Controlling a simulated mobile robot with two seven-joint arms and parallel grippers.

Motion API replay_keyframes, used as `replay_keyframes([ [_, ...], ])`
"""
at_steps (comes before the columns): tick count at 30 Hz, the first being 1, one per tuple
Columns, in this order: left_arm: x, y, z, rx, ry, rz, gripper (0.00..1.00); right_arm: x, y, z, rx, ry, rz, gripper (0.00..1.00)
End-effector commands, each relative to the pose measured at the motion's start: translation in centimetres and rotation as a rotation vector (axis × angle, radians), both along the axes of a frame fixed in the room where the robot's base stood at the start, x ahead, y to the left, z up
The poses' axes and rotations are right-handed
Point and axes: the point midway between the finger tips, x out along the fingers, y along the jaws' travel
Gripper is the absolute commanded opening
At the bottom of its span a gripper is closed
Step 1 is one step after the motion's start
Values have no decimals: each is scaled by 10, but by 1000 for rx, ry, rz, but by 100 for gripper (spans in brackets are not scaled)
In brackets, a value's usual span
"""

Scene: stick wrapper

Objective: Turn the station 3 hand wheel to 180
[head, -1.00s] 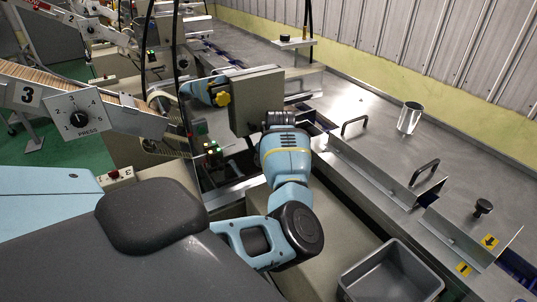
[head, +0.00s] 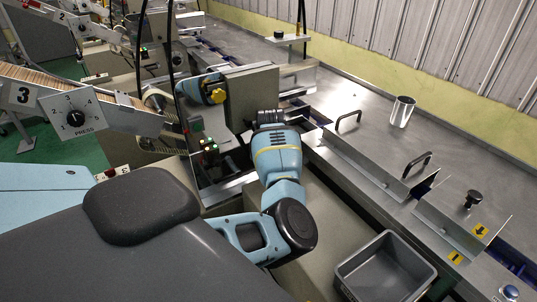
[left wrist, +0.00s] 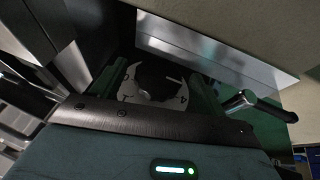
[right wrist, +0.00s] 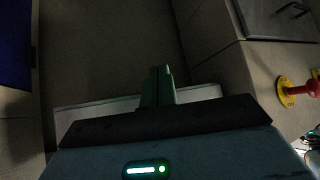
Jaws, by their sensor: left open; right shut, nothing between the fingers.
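In the left wrist view a round black knob or wheel (left wrist: 157,80) in front of a pale marked face lies between the fingers of my left gripper (left wrist: 161,88). It is dim, and I cannot read a setting or tell whether the fingers touch it. The fingers are apart, one on each side. In the head view the arm with my left gripper (head: 272,118) reaches to the grey machine housing (head: 250,88); the fingers and wheel are hidden there. My right gripper (right wrist: 157,82) is shut and empty in the right wrist view, near a plain dark surface.
A black-handled lever (left wrist: 262,103) is close right of my left fingers. A grey bin (head: 385,268) and metal cup (head: 402,111) are at right. A red-and-yellow fitting (right wrist: 293,90) is beside my right gripper.

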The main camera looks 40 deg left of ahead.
Motion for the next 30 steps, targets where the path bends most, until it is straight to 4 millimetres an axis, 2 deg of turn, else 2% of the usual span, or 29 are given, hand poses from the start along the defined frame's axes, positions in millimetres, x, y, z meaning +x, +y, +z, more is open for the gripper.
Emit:
replay_keyframes([
  [9, -12, -14, 43, 0, -8, 1, 73, 11, 0, 14, 0, -34, 0, 0],
  [15, -21, -21, 64, 1, -4, 0, 73, 14, -1, 17, -4, -44, 4, 0],
  [30, -23, -24, 69, -1, 0, 0, 73, 12, -5, 13, -13, -36, 8, 0],
])
